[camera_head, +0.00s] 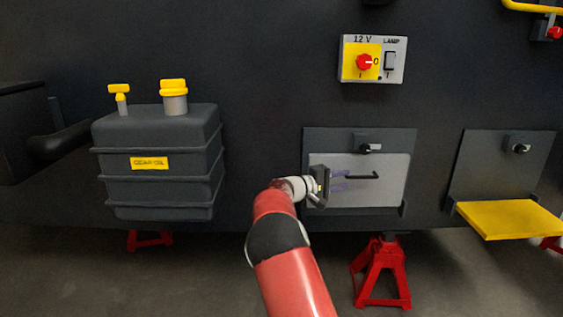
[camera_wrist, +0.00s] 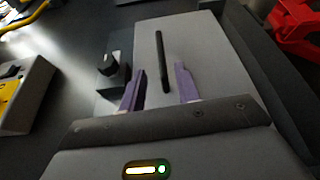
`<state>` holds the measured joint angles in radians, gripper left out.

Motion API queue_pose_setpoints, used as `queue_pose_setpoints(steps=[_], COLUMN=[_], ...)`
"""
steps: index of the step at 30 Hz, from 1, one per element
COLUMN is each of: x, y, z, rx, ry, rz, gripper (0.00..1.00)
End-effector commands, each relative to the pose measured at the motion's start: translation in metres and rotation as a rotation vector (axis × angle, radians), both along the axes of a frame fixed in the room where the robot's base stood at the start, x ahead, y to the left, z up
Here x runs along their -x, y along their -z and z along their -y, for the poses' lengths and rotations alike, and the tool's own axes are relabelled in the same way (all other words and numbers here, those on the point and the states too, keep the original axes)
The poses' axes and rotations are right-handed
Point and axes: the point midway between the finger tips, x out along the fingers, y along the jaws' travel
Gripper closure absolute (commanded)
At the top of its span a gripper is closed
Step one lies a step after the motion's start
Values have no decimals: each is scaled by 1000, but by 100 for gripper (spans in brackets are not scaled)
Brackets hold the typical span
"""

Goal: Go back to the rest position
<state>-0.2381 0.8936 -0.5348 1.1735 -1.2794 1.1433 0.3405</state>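My gripper (camera_head: 344,180) is in front of the light grey panel (camera_head: 393,192) on the dark chassis wall. Its two purple fingers are spread apart with nothing between them that they touch. The panel's black bar handle (camera_head: 364,176) is just beyond the fingertips. In the wrist view the open gripper (camera_wrist: 159,70) has the handle (camera_wrist: 160,45) in the gap between its fingers, seemingly farther off; the exact distance is hard to tell. The panel looks upright and flat against its dark frame, with a black latch knob (camera_head: 370,148) above it.
A 12 V lamp switch box (camera_head: 400,72) is above the panel. A dark gear oil tank (camera_head: 170,190) with yellow caps stands left. A yellow flap (camera_head: 510,219) juts out at right. A red jack stand (camera_head: 381,268) is below. Wall between tank and panel is clear.

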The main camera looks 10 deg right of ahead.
Motion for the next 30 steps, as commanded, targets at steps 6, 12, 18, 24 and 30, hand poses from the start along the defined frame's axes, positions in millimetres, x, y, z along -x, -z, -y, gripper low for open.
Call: queue_pose_setpoints(steps=[6,12,18,24,30], x=[27,105,186,267,349], y=[-9,-18,-23,-26,-22], z=[10,8,-30,-88,-153], rx=[-118,-461,-801,-1092,-1326], ry=[34,89,79,15,-76], rz=[23,80,139,197,251], gripper=[68,68,68,68,68])
